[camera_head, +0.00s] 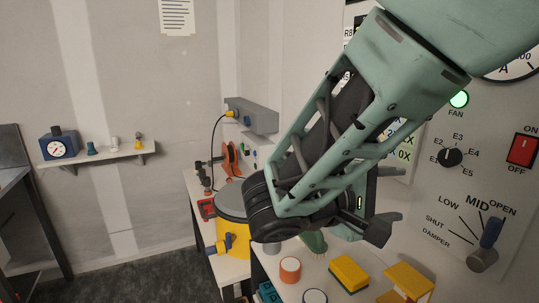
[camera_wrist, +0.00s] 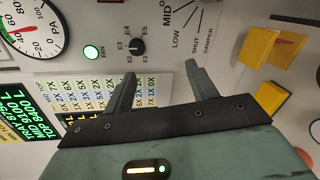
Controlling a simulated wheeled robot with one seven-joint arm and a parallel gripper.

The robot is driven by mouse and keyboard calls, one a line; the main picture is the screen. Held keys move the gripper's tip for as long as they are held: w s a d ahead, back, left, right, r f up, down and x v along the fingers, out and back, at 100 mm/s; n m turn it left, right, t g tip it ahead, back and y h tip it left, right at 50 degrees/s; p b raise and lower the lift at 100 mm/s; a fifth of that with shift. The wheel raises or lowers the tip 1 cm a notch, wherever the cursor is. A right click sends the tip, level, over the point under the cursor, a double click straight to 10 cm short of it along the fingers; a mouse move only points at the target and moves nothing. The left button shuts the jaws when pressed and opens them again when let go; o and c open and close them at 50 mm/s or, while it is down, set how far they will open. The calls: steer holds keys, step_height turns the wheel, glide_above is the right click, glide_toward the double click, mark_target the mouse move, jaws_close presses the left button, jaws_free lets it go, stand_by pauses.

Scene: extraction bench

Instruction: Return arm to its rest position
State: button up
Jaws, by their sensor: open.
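My green arm reaches in from the top right in the head view. My gripper (camera_head: 382,203) is beyond its wrist, partly hidden by the arm, above the bench and in front of the control panel. In the wrist view my gripper (camera_wrist: 162,82) shows two dark fingers spread apart with nothing between them. The fingers appear apart from the panel.
The panel has a damper lever (camera_head: 489,240) and a red switch (camera_head: 522,150). A wall shelf (camera_head: 97,155) is at left. Dark floor there is clear.

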steer(key=s+f+n+g+y, duration=0.1)
steer(key=s+f+g+y, duration=0.4)
steer(key=s+f+y, duration=0.4)
steer(key=s+a+f+y, duration=0.3)
steer(key=s+a+y, duration=0.4)
steer(key=a, duration=0.1)
steer(key=shift+s+a, duration=0.3)
stand_by(3.9)
